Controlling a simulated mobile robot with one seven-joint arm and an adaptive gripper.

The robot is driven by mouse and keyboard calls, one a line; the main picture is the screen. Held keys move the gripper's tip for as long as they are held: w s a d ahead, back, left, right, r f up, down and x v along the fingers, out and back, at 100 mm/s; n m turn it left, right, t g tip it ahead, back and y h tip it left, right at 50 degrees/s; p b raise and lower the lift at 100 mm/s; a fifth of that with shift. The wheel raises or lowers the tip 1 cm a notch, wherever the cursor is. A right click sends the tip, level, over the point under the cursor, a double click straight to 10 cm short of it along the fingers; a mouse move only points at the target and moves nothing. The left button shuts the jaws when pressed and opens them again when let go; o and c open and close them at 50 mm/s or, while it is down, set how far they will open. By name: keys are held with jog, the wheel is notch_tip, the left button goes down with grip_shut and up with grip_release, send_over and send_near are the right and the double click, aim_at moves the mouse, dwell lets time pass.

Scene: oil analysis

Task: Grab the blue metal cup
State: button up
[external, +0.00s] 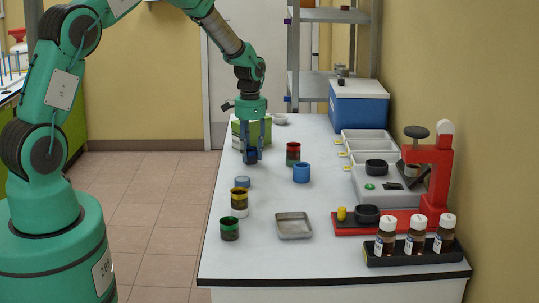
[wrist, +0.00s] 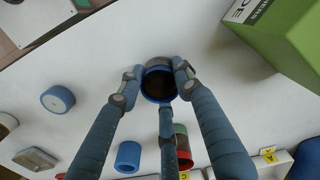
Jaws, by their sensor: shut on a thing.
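A dark blue cup with a blue rim (external: 251,157) is between the fingers of my gripper (external: 251,149), near the left edge of the table. The wrist view shows its round opening (wrist: 158,84) with a dark inside, and my fingers (wrist: 157,79) closed around it. My gripper is shut on this cup and points down. The fingers hide part of its side. I cannot tell whether its bottom touches the table. A brighter blue cup (external: 301,173) stands apart to the right; it also shows in the wrist view (wrist: 128,155).
A blue round piece (external: 242,182), a yellow-banded cup (external: 239,200), a green cup (external: 229,228) and a metal tray (external: 293,226) stand nearer. A red apparatus (external: 436,175) and bottles (external: 415,236) are at right.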

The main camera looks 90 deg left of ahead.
jog(key=shift+r, duration=0.1)
jog(key=shift+r, duration=0.8)
notch_tip(320, 180, up, 2)
jog(key=shift+r+p, duration=0.1)
jog(key=shift+p, duration=0.3)
jog(key=s+d, duration=0.3)
jog(key=d, duration=0.1)
jog(key=s+d, duration=0.3)
jog(key=d, duration=0.1)
jog(key=s+d+r+p, duration=0.1)
jog(key=s+d, duration=0.3)
jog(key=shift+d, duration=0.2)
jog(key=shift+s, duration=0.1)
